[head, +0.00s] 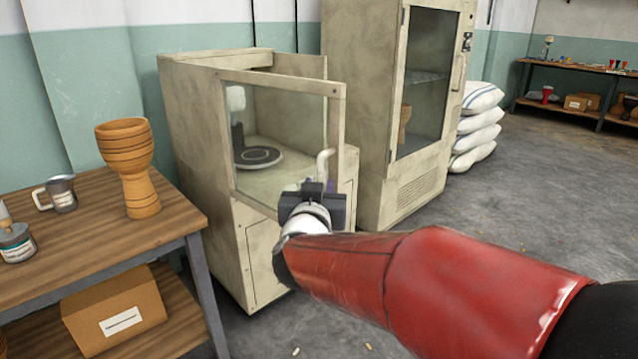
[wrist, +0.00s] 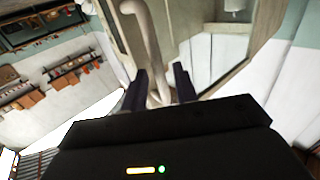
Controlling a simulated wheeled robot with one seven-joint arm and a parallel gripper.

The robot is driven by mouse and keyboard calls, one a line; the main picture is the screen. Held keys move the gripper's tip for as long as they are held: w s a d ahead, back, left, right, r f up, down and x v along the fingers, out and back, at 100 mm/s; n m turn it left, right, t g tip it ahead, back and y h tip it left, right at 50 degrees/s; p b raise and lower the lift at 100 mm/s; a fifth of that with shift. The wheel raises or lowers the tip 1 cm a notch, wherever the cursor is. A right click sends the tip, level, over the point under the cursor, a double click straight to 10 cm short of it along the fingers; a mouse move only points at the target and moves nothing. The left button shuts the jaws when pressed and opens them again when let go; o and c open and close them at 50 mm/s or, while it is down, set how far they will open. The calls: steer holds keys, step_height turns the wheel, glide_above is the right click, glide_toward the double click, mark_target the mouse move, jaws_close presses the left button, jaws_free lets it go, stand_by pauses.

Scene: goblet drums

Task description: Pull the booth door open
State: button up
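The booth (head: 180,120) is a worn beige cabinet left of centre in the head view. Its door (head: 283,83) has a beige frame around a clear pane and appears closed against the front. A pale curved bar handle (head: 325,160) stands at the door's right side; it also shows in the wrist view (wrist: 150,35). My gripper (head: 315,187) is at the handle's lower part. In the wrist view my gripper's two dark fingers (wrist: 160,88) are apart, with the handle's lower end between them. Whether either finger touches it I cannot tell.
A wooden table (head: 178,215) with a goblet drum shell (head: 131,165) and a metal mug (head: 61,194) stands at left. A tall glass-doored cabinet (head: 367,90) stands right of the booth, beside stacked sacks (head: 478,130). Grey floor (head: 510,190) is open at right.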

steer(key=s, duration=0.3)
steer(key=s+a, duration=0.1)
steer(key=s, duration=0.1)
steer(key=s+d+f+g+y, duration=0.1)
steer(key=s+d+f+g, duration=0.3)
steer(key=s, duration=0.3)
steer(key=s+d+f+n+g, duration=0.1)
steer(key=s+d+f+g, duration=0.3)
steer(key=s, duration=0.4)
steer(key=s+d+f+g+y, duration=0.1)
steer(key=s+d+f+g, duration=0.3)
steer(key=s, duration=0.4)
steer(key=shift+s+d+f+n+y, duration=0.25)
steer(key=shift+d+f, duration=0.25)
steer(key=shift+d, duration=0.65)
steer(key=shift+w, duration=0.1)
